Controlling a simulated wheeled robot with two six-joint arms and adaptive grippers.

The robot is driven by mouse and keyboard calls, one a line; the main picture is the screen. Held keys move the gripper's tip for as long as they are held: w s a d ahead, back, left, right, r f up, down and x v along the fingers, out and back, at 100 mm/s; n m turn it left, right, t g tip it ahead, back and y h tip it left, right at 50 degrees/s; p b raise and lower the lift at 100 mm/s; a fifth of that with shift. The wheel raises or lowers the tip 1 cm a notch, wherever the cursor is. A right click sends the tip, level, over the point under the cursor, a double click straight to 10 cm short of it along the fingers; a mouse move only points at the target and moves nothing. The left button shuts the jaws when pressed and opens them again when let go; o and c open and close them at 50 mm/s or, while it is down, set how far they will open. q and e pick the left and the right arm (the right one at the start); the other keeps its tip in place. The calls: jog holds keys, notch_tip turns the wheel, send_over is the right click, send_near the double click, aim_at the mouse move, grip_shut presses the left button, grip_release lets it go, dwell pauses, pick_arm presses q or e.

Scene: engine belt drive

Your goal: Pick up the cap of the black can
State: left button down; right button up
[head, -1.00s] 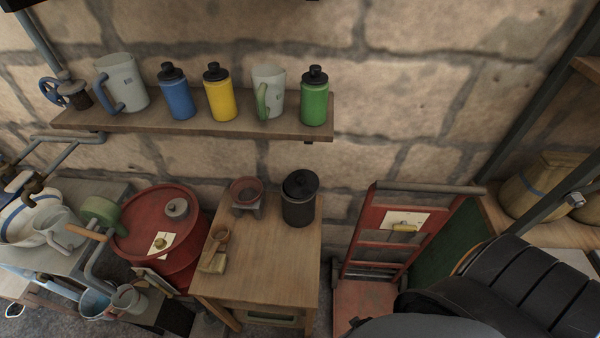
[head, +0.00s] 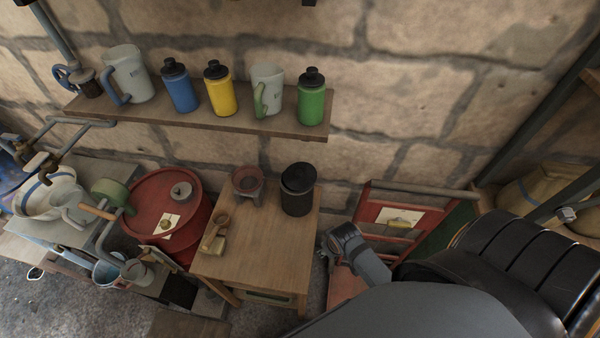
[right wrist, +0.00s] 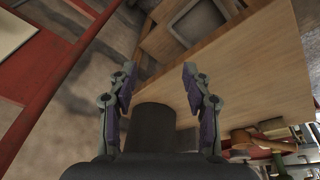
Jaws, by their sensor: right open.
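The black can (head: 297,202) stands upright near the back right corner of the wooden table (head: 250,262). Its dark cap (head: 299,178) is at the top of the can; fine detail there is too dark to tell. My right gripper (head: 326,250) is beside the table's right edge, in front of the can and to its right, apart from it. In the right wrist view the right gripper (right wrist: 158,75) has its two fingers spread, with nothing clearly held between them. My left gripper is not in view.
A red pot on a stand (head: 247,182) is left of the can, and a wooden piece (head: 214,240) lies at the table's left. A shelf (head: 200,118) with bottles and mugs hangs above. A red hand truck (head: 368,212) stands right of the table. The table's front is clear.

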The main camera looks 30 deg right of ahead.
jog(key=w+a+r+n+t+y+p, duration=0.1)
jog(key=w+r, duration=0.2)
jog(key=r, duration=0.4)
jog(key=w+r+n+p, duration=0.1)
jog(key=w+r, duration=0.2)
jog(key=r, duration=0.3)
jog(key=n+t+y, duration=0.2)
jog(key=n+y, duration=0.1)
jog(key=n, duration=0.2)
send_near(299, 172)
jog(key=shift+w+f, duration=0.35)
jog(key=shift+w+a+f+p, duration=0.15)
jog(key=shift+a+f+p, duration=0.05)
jog(key=shift+f+p, duration=0.1)
jog(key=shift+x, duration=0.75)
jog(key=shift+w+a+f+p, duration=0.1)
jog(key=shift+w+f+p, duration=0.05)
jog(key=shift+p, duration=0.2)
jog(key=p+x, duration=0.1)
jog(key=x, duration=0.2)
jog(key=shift+f+p, duration=0.3)
jog(key=shift+f, duration=0.05)
jog(key=shift+w+a+f, duration=0.2)
jog(key=shift+w+f, duration=0.1)
jog(key=shift+f, duration=0.2)
jog(key=c, duration=1)
